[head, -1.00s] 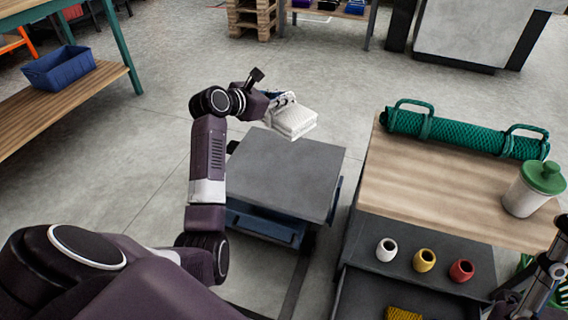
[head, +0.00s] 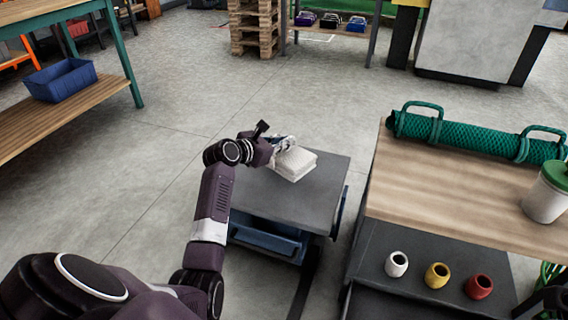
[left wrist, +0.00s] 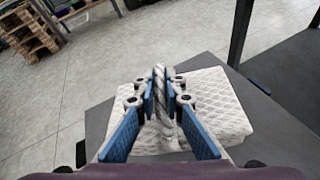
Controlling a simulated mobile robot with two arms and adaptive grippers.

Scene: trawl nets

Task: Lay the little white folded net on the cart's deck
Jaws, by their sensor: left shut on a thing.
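The little white folded net (head: 294,163) is over the far part of the cart's grey deck (head: 290,203) in the head view. My left gripper (head: 276,147) is shut on the net at its left side. In the left wrist view the blue fingers (left wrist: 159,112) close on a twisted white rope loop, and the quilted white net (left wrist: 215,100) spreads below and to the right. The grey deck (left wrist: 100,118) shows under it. I cannot tell whether the net touches the deck. My right gripper does not show clearly.
To the right stands a wooden-topped bench (head: 440,190) with a green rolled net (head: 470,140) and a green-lidded jar (head: 546,192). A blue bin (head: 60,80) is on the left bench. The floor behind the cart is clear.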

